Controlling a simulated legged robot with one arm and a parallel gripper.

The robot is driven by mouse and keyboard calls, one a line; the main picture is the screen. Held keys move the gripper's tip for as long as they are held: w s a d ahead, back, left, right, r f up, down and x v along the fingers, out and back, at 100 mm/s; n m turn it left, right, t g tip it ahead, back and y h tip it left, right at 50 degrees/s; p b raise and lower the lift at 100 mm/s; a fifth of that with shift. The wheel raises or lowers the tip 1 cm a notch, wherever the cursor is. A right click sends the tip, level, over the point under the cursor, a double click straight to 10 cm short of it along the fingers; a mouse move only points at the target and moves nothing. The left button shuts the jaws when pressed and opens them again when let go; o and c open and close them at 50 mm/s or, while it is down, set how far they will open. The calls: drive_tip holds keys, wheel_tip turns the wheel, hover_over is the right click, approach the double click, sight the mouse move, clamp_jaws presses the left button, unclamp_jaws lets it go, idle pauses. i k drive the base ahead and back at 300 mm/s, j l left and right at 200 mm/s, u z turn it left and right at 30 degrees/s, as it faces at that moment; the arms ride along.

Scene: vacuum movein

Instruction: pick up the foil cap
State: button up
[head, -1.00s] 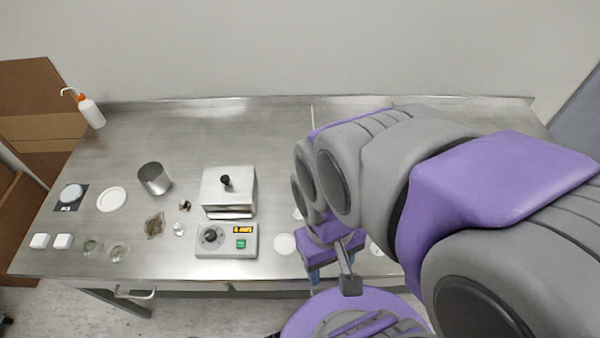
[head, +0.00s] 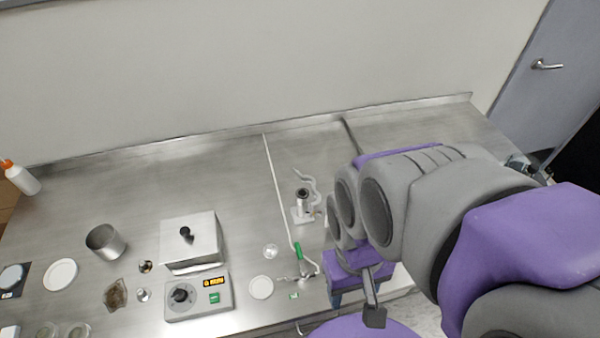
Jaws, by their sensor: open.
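I cannot tell for sure which thing is the foil cap. A small shiny silvery piece (head: 143,295) lies on the steel bench left of the control box, and a similar small piece with a dark part (head: 146,266) lies just behind it. A crumpled brownish sheet (head: 115,294) lies left of them. My gripper (head: 357,302) hangs at the bench's front edge at the right, well apart from these pieces. It is open, and I see nothing held in it. My arm hides part of the bench's right side.
A lidded metal box (head: 190,240) stands behind the control box (head: 199,297). A metal cup (head: 105,242), white dish (head: 60,275) and squeeze bottle (head: 21,177) are at left. A green-handled valve (head: 299,252) and a stand with tubing (head: 302,206) are near my arm. The back of the bench is clear.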

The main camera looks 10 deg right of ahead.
sight(270, 250)
drive_tip(key=j+z, duration=0.1)
drive_tip(key=z, duration=0.7)
drive_tip(key=k+j+z, duration=0.1)
drive_tip(key=z, duration=0.65)
drive_tip(key=k+j, duration=0.25)
drive_tip(key=k+j+z, duration=0.1)
drive_tip(key=k+j, duration=0.15)
drive_tip(key=k, duration=0.2)
